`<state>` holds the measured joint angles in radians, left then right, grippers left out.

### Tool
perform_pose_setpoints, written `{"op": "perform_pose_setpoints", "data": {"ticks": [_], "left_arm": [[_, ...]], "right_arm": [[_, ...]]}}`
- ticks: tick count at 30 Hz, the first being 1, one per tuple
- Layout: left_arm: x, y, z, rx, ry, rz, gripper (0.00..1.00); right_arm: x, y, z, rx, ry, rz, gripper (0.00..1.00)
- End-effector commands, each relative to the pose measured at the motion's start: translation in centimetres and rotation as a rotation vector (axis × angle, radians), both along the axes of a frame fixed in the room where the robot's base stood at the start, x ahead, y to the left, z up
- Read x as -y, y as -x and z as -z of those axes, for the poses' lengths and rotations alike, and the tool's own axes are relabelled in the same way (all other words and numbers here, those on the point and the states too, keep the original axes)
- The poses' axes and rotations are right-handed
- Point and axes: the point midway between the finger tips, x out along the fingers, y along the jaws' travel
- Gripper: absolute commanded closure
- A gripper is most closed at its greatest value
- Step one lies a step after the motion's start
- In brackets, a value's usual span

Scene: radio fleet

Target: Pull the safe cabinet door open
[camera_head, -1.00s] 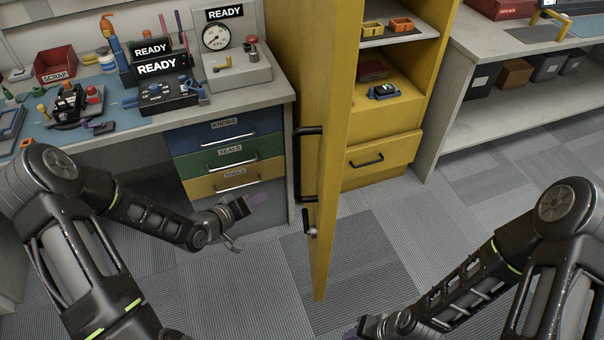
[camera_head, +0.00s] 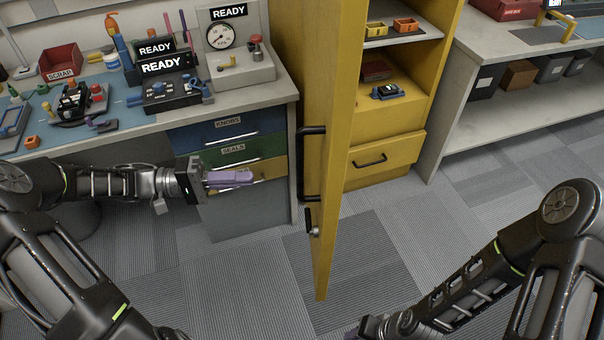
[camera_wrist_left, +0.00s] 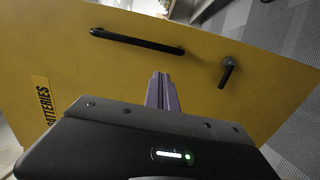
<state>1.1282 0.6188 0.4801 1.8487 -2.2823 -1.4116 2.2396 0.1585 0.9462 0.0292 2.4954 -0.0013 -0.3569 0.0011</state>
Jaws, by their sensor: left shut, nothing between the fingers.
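The yellow safe cabinet door (camera_head: 338,150) stands swung out from the cabinet (camera_head: 423,100), nearly edge-on to the head camera, with shelves showing to its right. A black bar handle (camera_head: 302,165) is on its left face, with a small lock lever (camera_head: 312,228) lower down. My left gripper (camera_head: 250,178) is shut and empty, its purple fingers left of the door and apart from the handle. In the left wrist view, the fingers (camera_wrist_left: 161,92) point at the door face, below the bar handle (camera_wrist_left: 137,41) and left of the lever (camera_wrist_left: 228,72). My right gripper is mostly cut off at the bottom edge.
A workbench with drawers (camera_head: 229,150) stands behind and left, close to my left gripper. A grey bench (camera_head: 480,110) with bins stands right of the cabinet. The carpet floor (camera_head: 420,240) before the cabinet and right of the door is clear.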

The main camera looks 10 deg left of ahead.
Motion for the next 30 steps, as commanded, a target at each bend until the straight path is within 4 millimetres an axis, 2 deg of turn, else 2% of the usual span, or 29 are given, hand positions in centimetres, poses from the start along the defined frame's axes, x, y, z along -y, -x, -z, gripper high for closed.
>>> {"op": "perform_pose_setpoints", "data": {"ticks": [5,11,24,30], "left_arm": [[0.5,-0.1,0.1,0.001,0.000,0.002,1.00],[2.1,-0.6,0.1,0.000,-0.001,0.005,1.00],[10.2,-3.1,-0.1,0.000,0.003,0.001,1.00],[12.6,-4.0,-0.1,0.002,0.002,-0.002,1.00]], "right_arm": [[0.0,0.0,0.2,0.000,0.000,0.000,0.64],[0.0,0.0,0.7,0.000,0.000,0.000,0.64],[0.0,0.0,0.0,0.000,0.000,0.000,0.64],[0.0,0.0,-0.3,0.000,0.000,0.000,0.64]]}}
